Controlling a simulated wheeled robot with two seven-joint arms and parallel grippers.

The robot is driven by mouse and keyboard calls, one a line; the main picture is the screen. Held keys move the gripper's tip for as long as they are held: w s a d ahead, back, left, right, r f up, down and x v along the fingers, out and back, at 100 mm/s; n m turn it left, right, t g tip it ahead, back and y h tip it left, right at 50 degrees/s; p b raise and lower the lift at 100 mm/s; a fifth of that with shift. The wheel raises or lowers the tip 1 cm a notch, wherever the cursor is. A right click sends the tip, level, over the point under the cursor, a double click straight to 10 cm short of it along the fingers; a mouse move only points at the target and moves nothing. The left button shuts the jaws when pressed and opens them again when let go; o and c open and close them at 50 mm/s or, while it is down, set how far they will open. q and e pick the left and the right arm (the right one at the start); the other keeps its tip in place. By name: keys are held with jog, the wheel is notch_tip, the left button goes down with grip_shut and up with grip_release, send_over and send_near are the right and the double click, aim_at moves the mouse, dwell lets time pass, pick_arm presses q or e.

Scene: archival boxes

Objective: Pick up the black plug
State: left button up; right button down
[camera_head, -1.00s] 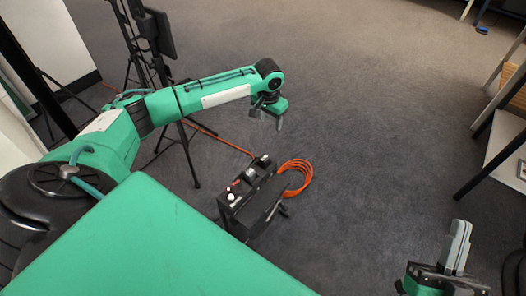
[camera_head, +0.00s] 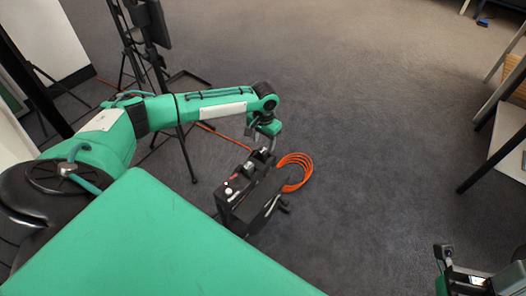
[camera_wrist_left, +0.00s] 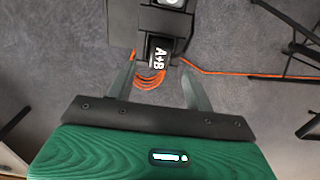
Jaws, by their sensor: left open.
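The black plug (camera_wrist_left: 158,52), a small block with white "A+B" lettering, sits upright at the end of a black box in the left wrist view. In the head view it is small at the box's far end (camera_head: 262,155), partly hidden by my gripper. My left gripper (camera_head: 263,142) is open, pointing down just over that end. In the left wrist view its two fingers (camera_wrist_left: 158,72) stand either side of the plug, with a gap showing on each side. My right gripper (camera_head: 470,278) is at the bottom right, partly cut off, and its jaws are unclear.
The black box (camera_head: 242,197) with knobs stands on the grey carpet. A coiled orange cable (camera_head: 297,172) lies just right of it. A tripod stand (camera_head: 187,150) is to the left, and a table leg (camera_head: 488,165) to the right. The middle floor is clear.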

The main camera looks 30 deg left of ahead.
aim_at(263, 150)
pick_arm(q)
jog(key=f+b, duration=0.2)
jog(key=f, duration=0.3)
jog(key=shift+s+f+b, duration=0.1)
jog(key=shift+s+b, duration=0.25)
jog(key=shift+b, duration=0.05)
jog(key=c, duration=1.1)
